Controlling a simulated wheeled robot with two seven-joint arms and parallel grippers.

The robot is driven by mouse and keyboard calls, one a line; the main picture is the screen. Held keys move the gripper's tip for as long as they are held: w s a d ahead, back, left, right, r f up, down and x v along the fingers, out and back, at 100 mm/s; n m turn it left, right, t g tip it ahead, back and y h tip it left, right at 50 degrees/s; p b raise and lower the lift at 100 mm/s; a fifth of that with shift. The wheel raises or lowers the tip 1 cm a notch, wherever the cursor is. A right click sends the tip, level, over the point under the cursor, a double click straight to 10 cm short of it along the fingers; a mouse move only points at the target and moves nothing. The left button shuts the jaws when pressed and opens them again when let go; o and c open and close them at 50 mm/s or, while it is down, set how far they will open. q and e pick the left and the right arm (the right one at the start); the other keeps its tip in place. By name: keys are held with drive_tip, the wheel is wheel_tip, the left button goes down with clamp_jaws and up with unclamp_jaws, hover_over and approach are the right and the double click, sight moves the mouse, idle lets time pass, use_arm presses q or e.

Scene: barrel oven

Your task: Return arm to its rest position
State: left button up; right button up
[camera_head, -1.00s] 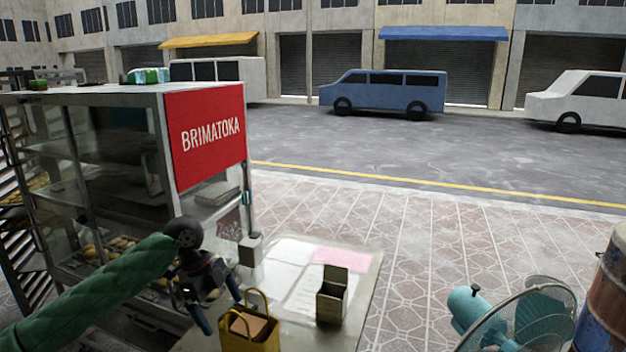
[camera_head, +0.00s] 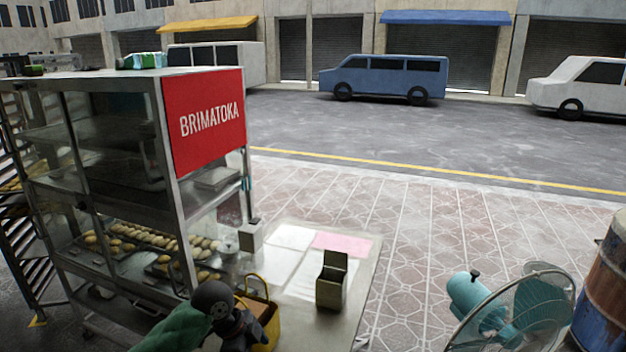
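My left arm comes in from the bottom left in a green sleeve. Its dark wrist shows at the bottom, in front of a yellow bag (camera_head: 265,315) that holds a brown item. The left gripper's fingers are out of sight below the picture edge. The bag stands on the counter (camera_head: 350,290) and is partly hidden by the wrist. My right arm and gripper are not in view.
A glass display case (camera_head: 110,190) with buns on trays and a red BRIMATOKA sign (camera_head: 203,120) stands at the left. An open box (camera_head: 332,281) sits on the counter. A teal fan (camera_head: 510,310) and a rusty blue barrel (camera_head: 605,290) are at the right.

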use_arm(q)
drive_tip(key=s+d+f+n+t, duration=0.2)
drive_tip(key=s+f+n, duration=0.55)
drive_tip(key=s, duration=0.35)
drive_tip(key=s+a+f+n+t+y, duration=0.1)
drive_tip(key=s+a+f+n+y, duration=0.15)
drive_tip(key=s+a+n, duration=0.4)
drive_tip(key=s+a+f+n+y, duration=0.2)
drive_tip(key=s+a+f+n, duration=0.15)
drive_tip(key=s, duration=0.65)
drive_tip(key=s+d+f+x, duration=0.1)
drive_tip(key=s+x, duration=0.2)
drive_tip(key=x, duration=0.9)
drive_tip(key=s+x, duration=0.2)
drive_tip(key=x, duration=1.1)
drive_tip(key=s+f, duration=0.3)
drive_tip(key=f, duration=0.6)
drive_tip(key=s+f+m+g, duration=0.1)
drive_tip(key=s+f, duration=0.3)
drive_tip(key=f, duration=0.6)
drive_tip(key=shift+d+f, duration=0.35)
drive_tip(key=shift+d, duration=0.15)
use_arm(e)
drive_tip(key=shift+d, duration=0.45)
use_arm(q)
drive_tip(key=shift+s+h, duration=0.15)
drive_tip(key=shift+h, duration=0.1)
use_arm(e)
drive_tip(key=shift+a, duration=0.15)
